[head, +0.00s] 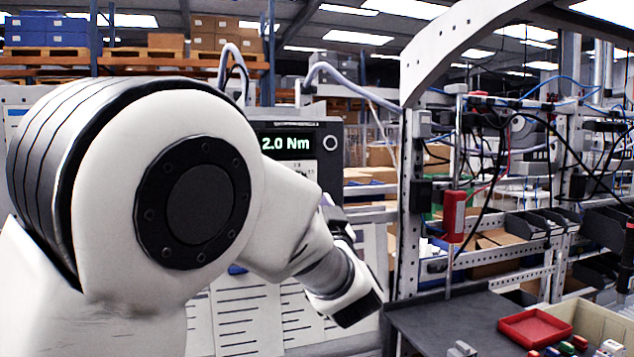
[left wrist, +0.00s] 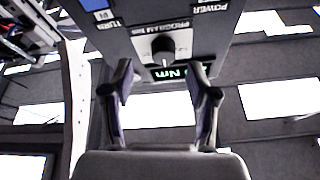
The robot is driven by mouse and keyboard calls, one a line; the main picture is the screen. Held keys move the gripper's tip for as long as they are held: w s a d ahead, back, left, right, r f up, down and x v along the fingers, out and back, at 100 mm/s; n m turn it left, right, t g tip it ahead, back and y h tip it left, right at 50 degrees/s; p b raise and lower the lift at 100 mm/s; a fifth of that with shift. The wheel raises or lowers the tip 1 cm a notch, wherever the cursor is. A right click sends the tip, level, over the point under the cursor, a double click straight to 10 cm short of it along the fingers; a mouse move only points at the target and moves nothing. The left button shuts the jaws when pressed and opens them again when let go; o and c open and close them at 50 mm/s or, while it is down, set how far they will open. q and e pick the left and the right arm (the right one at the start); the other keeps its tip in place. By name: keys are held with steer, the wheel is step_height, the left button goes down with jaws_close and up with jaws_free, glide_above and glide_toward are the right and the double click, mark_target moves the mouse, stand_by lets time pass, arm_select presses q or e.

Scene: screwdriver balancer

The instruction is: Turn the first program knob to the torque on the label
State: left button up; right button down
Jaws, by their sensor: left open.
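The controller box shows a green display (head: 285,143) reading 2.0 Nm in the head view. In the left wrist view the dark program knob (left wrist: 163,50) sits on the controller panel (left wrist: 222,45), beside upside-down lettering reading PROGRAM. Part of the display (left wrist: 180,71) shows just below it. My left gripper (left wrist: 162,90) is open and empty, its two fingers spread either side of the knob's line, with the knob beyond them; contact cannot be told. In the head view my left arm hides the knob and most of the panel. My right gripper is not in view.
A red-handled tool (head: 453,216) hangs on the metal frame (head: 408,205) at right. A red tray (head: 535,328) sits by the dark bench (head: 450,318), with small coloured blocks in front of it. Cables hang around the frame. A blue label (left wrist: 103,16) sits on the panel.

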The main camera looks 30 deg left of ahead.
arm_select(q)
steer(key=p+x, duration=0.2)
steer(key=x, duration=0.4)
steer(key=shift+s+a+p, duration=0.15)
steer(key=shift+s+p, duration=0.05)
steer(key=shift+p, duration=0.1)
steer(key=shift+s+d+r, duration=0.2)
steer(key=shift+d+r, duration=0.05)
steer(key=shift+d, duration=0.25)
steer(key=shift+s+d+r, duration=0.1)
steer(key=shift+s+d, duration=0.05)
steer(key=shift+d, duration=0.05)
steer(key=c, duration=0.5)
steer(key=shift+s, duration=0.1)
jaws_close()
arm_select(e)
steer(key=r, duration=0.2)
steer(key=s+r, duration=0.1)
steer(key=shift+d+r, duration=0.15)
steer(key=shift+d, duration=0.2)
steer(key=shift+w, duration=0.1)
